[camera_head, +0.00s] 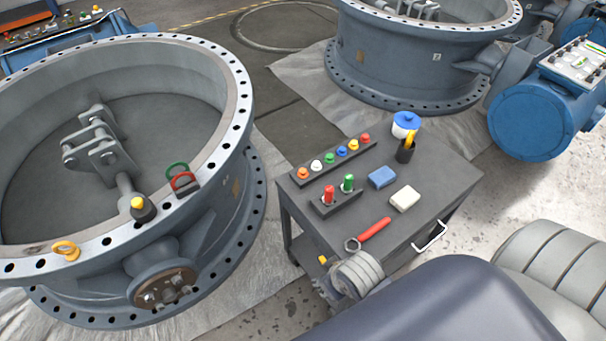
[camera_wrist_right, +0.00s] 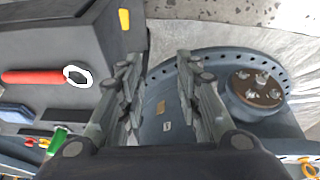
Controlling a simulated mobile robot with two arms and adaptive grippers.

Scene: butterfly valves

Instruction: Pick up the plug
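Several coloured plugs stand in a long dark rack (camera_head: 335,161) on the cart, among them an orange plug (camera_head: 303,173), a white plug (camera_head: 316,165) and a blue plug (camera_head: 342,151). A red plug (camera_head: 328,194) and a green plug (camera_head: 348,183) stand in a shorter rack in front. I cannot tell which plug is meant. My right gripper (camera_wrist_right: 157,62) is open and empty, beside the cart, with the valve body behind its fingers. In the head view it is mostly hidden by my wrist. My left gripper is out of view.
The large valve (camera_head: 225,150) stands left, close to the cart.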

